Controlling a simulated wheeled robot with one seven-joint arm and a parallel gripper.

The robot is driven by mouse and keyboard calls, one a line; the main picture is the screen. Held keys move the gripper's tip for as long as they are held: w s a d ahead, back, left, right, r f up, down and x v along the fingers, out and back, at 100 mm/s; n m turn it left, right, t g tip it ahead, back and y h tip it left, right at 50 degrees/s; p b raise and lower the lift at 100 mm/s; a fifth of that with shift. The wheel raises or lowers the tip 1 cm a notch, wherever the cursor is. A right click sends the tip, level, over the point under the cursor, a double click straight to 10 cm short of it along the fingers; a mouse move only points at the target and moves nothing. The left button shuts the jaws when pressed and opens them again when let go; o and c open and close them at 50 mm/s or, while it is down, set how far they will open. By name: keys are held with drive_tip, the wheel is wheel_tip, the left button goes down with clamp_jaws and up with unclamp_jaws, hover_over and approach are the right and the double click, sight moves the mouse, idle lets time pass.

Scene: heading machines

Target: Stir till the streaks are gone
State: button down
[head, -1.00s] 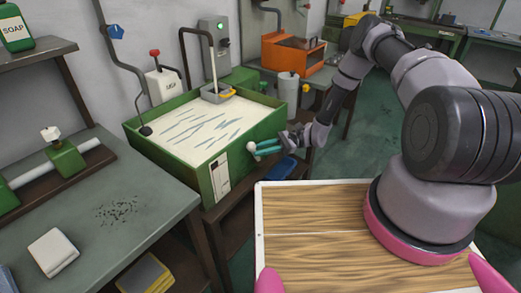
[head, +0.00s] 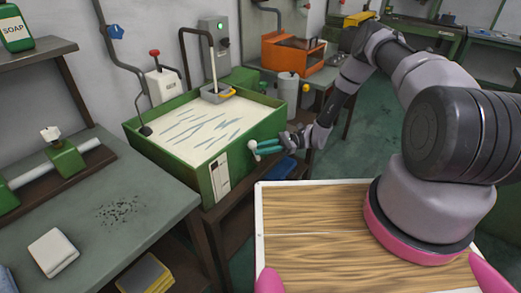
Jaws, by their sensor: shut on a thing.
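A green tank (head: 136,133) holds pale cream liquid (head: 165,140) with several grey-blue streaks (head: 203,133) across its surface. A white knob (head: 252,145) sits at the right end of the tank's front side. My gripper (head: 262,148) has teal fingers and comes in from the right. It is shut on the knob, and the fingers partly cover it. The inside of the tank below the surface is hidden.
A control box with a lit green lamp (head: 223,41) and a red-topped lever box (head: 162,80) are on the wall behind. A grey bench (head: 130,185) with a white block (head: 53,252) is at left. An orange machine (head: 292,55) stands behind. The floor at right is clear.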

drive_tip(key=shift+w+d+f+m+t+y, duration=0.3)
drive_tip(key=shift+w+d+m+y, duration=0.3)
drive_tip(key=shift+m+y, duration=0.6)
drive_tip(key=shift+w+d+f+m+t+y, duration=0.15)
drive_tip(key=shift+w+d+m+t+y, duration=0.25)
drive_tip(key=shift+w+m+y, duration=0.6)
drive_tip(key=shift+w+d+f+m+t+y, duration=0.25)
drive_tip(key=shift+w+d+m+y, duration=0.25)
drive_tip(key=shift+m+y, duration=0.95)
drive_tip(key=shift+s+d+y, duration=0.1)
drive_tip(key=shift+d+y, duration=0.05)
drive_tip(key=shift+y, duration=0.1)
drive_tip(key=c, duration=1)
unclamp_jaws()
drive_tip(key=shift+c, duration=0.2)
drive_tip(key=v, duration=1)
drive_tip(key=shift+d+f, duration=0.25)
drive_tip(key=shift+d, duration=0.05)
